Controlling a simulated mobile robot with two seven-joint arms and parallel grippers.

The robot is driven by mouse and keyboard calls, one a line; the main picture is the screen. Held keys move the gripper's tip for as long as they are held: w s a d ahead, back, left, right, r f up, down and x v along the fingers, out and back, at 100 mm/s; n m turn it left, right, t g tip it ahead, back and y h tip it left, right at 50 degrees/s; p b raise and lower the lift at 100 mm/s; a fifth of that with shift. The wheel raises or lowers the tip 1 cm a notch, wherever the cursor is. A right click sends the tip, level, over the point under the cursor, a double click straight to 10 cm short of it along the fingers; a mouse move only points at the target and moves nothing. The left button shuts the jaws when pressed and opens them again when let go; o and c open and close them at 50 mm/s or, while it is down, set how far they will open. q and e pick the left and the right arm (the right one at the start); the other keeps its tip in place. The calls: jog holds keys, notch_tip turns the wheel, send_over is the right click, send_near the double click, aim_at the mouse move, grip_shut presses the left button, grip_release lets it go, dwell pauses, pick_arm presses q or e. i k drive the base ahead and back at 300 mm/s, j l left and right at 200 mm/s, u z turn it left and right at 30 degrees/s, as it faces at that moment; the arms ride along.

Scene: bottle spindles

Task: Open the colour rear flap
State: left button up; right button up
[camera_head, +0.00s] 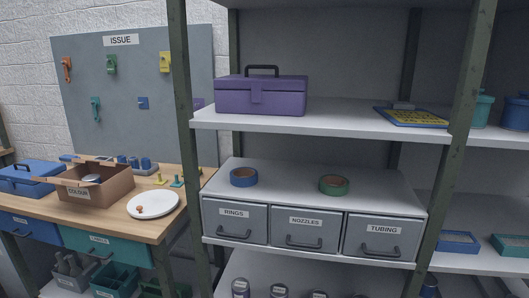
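The brown carton labelled COLOUR (110,189) sits on the wooden workbench (150,226) at the left. Its top is at least partly open, and a pale rounded item (91,178) shows inside. Thin flap edges stand out around the top. The picture is too small to tell how the rear flap lies. Neither of my grippers is in view.
A blue toolbox (30,178) stands left of the carton, and a white plate (153,205) with a small orange-brown item lies to its right. A shelf post (185,130) rises right of the bench. Shelves hold a purple toolbox (262,97) and labelled drawers (304,240).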

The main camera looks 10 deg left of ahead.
aim_at(104, 163)
jog(key=u, duration=1.55)
jog(key=z, duration=0.6)
jog(key=i+j+z, duration=0.25)
jog(key=j+z, duration=0.3)
jog(key=i+j+z, duration=0.1)
jog(key=j+z, duration=0.15)
jog(key=j, duration=0.2)
jog(key=i+j+z, duration=0.15)
jog(key=j, duration=0.4)
jog(key=j+z, duration=0.15)
jog(key=j, duration=0.9)
jog(key=i+j, duration=0.1)
jog(key=j, duration=0.45)
